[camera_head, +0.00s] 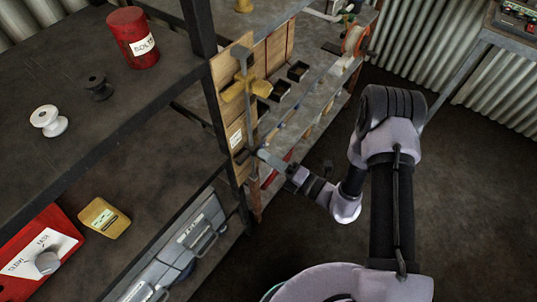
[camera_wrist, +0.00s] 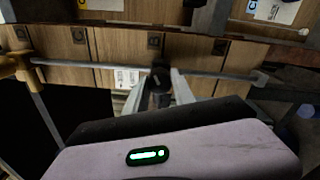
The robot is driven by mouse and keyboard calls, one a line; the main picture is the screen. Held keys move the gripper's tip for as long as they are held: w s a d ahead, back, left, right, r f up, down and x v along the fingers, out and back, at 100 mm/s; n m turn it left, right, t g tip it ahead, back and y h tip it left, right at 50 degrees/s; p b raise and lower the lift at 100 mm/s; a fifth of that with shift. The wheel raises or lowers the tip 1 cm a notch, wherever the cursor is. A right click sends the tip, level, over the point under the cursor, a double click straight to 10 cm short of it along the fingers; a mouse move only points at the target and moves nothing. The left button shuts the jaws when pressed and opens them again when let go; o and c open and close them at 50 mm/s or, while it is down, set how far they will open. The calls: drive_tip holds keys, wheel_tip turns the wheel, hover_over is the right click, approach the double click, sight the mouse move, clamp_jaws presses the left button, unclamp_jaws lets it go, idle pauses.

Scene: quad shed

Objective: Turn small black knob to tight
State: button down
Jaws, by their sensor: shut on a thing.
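The small black knob (camera_wrist: 160,84) shows in the wrist view as a dark round piece in front of the grey metal bar. My gripper (camera_wrist: 157,95) has its two pale fingers on either side of the knob and is shut on it. No mark for tight is readable, and the fingers partly hide the knob. In the head view, my gripper (camera_head: 266,156) reaches the lower end of the upright bar (camera_head: 252,120) in front of the wooden unit.
A yellow fitting (camera_head: 246,89) sits on the bar above my gripper. A dark shelf at left carries a red can (camera_head: 132,38), a white spool (camera_head: 48,121) and a black spool (camera_head: 98,87). A red box with a dial (camera_head: 45,262) stands below. Open floor lies right.

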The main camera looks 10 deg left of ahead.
drive_tip(key=m+p, duration=0.1)
drive_tip(key=m, duration=0.4)
drive_tip(key=shift+p, duration=0.3)
drive_tip(key=shift+m, duration=0.3)
drive_tip(key=c, duration=1.1)
unclamp_jaws()
drive_tip(key=shift+o, duration=0.2)
drive_tip(key=shift+d, duration=0.1)
drive_tip(key=p+v, duration=0.2)
drive_tip(key=v, duration=1.5)
drive_tip(key=shift+s+f, duration=0.15)
drive_tip(key=shift+s, duration=0.05)
